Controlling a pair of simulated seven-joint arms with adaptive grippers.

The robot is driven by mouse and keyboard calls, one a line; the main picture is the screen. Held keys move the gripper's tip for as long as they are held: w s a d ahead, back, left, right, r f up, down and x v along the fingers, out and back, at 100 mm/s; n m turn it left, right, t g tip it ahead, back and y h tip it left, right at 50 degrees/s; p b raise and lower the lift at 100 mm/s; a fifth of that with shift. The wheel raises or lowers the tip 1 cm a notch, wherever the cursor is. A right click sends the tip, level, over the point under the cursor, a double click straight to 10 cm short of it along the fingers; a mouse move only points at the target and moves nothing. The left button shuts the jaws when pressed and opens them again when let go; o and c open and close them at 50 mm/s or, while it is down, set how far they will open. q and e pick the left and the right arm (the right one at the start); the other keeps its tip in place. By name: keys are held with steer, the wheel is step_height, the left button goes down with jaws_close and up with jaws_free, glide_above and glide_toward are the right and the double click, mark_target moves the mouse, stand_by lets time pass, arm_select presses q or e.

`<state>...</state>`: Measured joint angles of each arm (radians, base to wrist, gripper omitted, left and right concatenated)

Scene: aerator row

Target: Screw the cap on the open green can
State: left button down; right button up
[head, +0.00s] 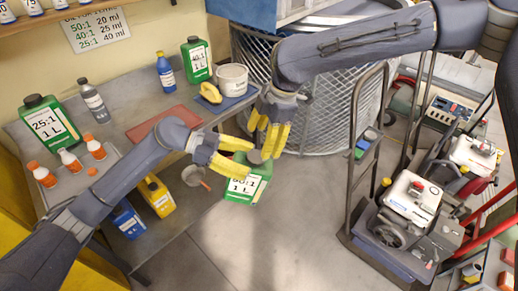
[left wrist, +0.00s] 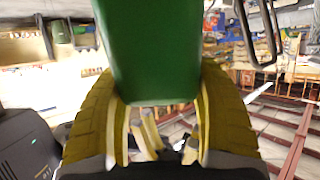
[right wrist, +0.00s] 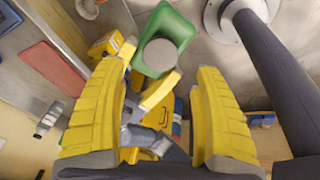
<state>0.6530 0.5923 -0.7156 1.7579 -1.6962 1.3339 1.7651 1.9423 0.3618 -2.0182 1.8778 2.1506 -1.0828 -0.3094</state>
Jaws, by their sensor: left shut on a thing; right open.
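A green can with a white "50:1 1 L" label (head: 243,187) hangs in the air off the bench's front edge. My left gripper (head: 240,158) is shut on it from the side; in the left wrist view the can's green body (left wrist: 155,55) fills the space between the yellow fingers. A grey round cap (right wrist: 160,54) sits on top of the can in the right wrist view; I cannot tell how tight it is. My right gripper (head: 266,142) is open just above the cap, its fingers apart and empty, pointing down at the can.
On the bench stand another green can "25:1" (head: 45,122), a green can (head: 196,60), several small orange-capped bottles (head: 70,160), a red mat (head: 164,125) and a white tub (head: 232,79). A wire-mesh drum (head: 310,125) and a trolley with a machine (head: 408,200) stand right.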

arm_select(q)
steer(key=shift+r, duration=0.1)
arm_select(e)
steer(key=shift+v, duration=2.6)
